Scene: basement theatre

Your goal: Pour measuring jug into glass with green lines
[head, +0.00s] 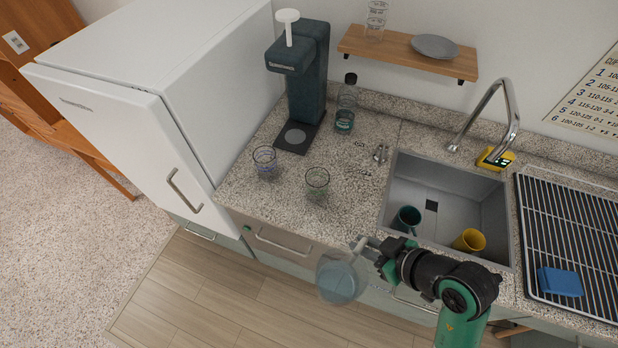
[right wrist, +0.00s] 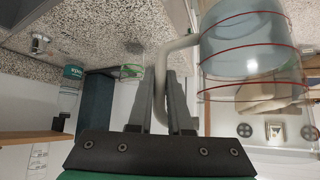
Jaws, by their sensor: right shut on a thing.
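The measuring jug (head: 340,279) is clear with a bluish content, and the right wrist view shows red lines around it (right wrist: 245,50). My right gripper (head: 368,247) is shut on the jug's pale handle (right wrist: 161,85), which lies between its two fingers. The jug hangs in front of the counter's front edge, looking roughly upright. The glass with green lines (head: 317,183) stands upright on the counter, beyond and left of the jug and apart from it. A green-rimmed glass shows past the fingers in the right wrist view (right wrist: 131,71). My left gripper is out of view.
A glass with blue lines (head: 265,161) stands left of the green-lined one. Behind are a dark dispenser (head: 306,85) and a bottle (head: 345,105). Right is the sink (head: 455,203) with a green mug (head: 406,219) and yellow mug (head: 469,241). Counter around the green-lined glass is clear.

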